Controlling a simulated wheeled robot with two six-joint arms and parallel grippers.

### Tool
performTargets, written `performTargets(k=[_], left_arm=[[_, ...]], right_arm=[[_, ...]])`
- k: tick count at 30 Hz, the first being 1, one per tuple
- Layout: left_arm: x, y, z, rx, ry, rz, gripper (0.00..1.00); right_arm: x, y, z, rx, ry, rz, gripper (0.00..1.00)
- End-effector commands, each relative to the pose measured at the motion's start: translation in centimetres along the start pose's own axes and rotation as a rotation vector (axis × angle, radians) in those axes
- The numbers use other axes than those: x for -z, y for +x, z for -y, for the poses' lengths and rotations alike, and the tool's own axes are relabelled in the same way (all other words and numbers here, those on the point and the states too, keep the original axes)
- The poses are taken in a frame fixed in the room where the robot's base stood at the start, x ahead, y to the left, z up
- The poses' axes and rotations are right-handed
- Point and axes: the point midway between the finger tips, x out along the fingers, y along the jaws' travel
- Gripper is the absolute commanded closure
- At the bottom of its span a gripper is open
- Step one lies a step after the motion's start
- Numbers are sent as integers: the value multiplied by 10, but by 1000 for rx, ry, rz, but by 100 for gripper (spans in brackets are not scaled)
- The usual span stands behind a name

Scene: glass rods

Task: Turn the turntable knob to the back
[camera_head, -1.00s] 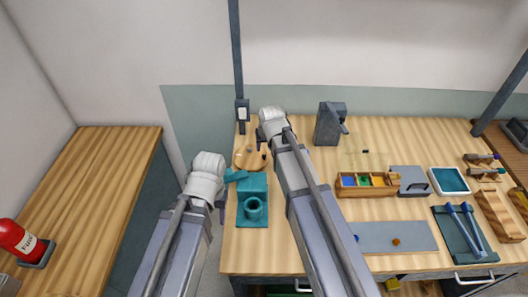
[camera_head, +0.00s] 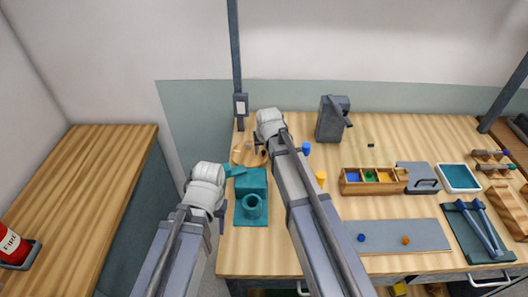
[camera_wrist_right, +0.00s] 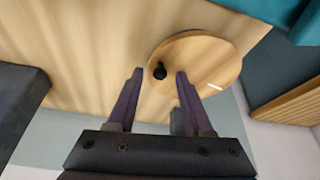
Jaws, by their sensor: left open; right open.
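The turntable is a round light-wood disc (camera_wrist_right: 212,62) with a small black knob (camera_wrist_right: 159,71) near its edge and a short white mark on the opposite side. In the head view the disc (camera_head: 240,157) lies at the back left of the table, partly hidden by my right gripper. My right gripper (camera_wrist_right: 160,75) is open, with its fingertips on either side of the knob in the right wrist view; contact cannot be told. My left gripper (camera_head: 222,203) is open and empty, left of the teal fixture (camera_head: 251,181), away from the disc.
The teal fixture with a round socket stands just in front of the turntable. A grey dispenser-like device (camera_head: 331,121) stands behind my right arm. A compartment box (camera_head: 371,187) and a grey mat (camera_head: 400,237) lie to the right. A dark post (camera_head: 238,60) rises behind the turntable.

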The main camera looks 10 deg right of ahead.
Motion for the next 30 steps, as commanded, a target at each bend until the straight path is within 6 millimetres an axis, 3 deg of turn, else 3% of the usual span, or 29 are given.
performTargets(k=[2,16,30], left_arm=[[0,-1,0,0,0,0,45],[0,0,0,0,0,0,45],[0,0,0,0,0,0,45]], right_arm=[[0,-1,0,0,0,0,49],[0,0,0,0,0,0,100],[0,0,0,0,0,0,100]])
